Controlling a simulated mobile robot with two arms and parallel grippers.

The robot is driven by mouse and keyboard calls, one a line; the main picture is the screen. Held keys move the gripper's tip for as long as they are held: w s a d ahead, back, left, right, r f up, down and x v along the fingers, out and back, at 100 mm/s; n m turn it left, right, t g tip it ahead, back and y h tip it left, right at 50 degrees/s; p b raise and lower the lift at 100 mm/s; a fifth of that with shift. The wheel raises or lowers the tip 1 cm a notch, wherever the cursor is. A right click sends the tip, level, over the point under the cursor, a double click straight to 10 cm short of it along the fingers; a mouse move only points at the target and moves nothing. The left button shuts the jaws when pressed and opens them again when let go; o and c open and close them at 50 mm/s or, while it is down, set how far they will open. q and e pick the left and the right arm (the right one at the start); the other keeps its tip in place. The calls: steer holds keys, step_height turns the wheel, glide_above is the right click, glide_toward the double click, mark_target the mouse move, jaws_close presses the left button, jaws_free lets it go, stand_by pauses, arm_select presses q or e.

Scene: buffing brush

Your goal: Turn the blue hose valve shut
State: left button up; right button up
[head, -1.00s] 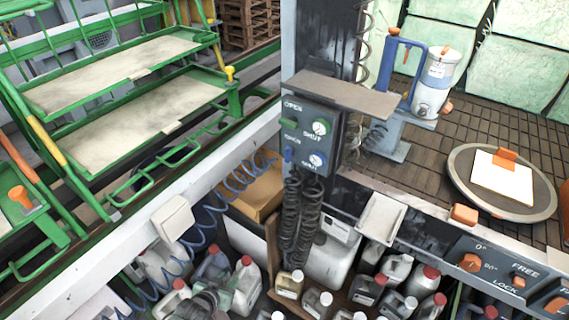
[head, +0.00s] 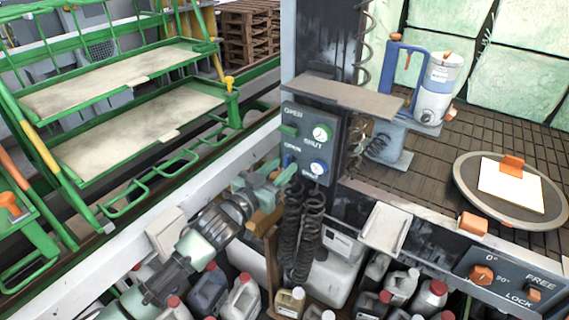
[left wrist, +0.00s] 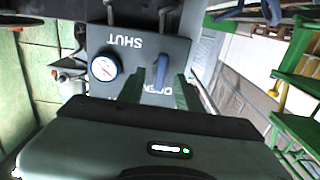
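The blue valve lever (head: 289,160) is on the lower left of a dark grey valve panel (head: 306,150) on the post, beside OPEN and SHUT lettering and a blue-rimmed gauge (head: 318,167). My left gripper (head: 282,176) reaches up to the panel's lower left and partly covers the lever's surroundings. In the left wrist view, the blue lever (left wrist: 161,70) shows between the two green fingers (left wrist: 158,92), with gaps on both sides; the fingers are open. How close the fingertips are to the panel is hard to tell. My right gripper is not in view.
A green valve lever (head: 289,131) with its own gauge (head: 321,133) sits just above. A shelf plate (head: 343,95) juts out over the panel. Dark coiled hoses (head: 303,225) hang below it, close to my left gripper. Jugs (head: 243,298) stand underneath.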

arm_select(q)
steer(key=shift+x, duration=0.85)
jaws_close()
